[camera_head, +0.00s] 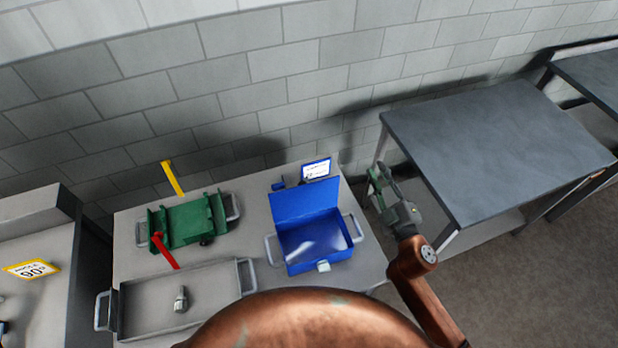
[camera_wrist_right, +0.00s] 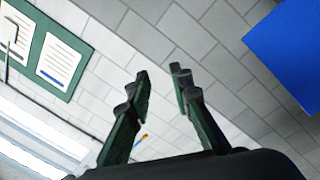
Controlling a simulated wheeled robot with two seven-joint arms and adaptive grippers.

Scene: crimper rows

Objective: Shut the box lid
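A blue box (camera_head: 318,262) stands open on the grey worktable, with a handle on each side. Its blue lid (camera_head: 305,203) is raised at the back, and the box's inside shows. My right gripper (camera_head: 377,177) is to the right of the box and lid, beyond the table's right edge, and apart from both. In the right wrist view its two fingers (camera_wrist_right: 160,76) are spread with nothing between them. A flat blue surface, apparently the lid (camera_wrist_right: 290,50), shows at the upper right there. My left gripper is in neither view.
A green toolbox (camera_head: 188,226) with red and yellow bars near it stands left of the box. A grey tray (camera_head: 215,284) holds a small grey item (camera_head: 181,299). A small sign (camera_head: 316,170) stands behind the lid. A bare table (camera_head: 490,135) is at right.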

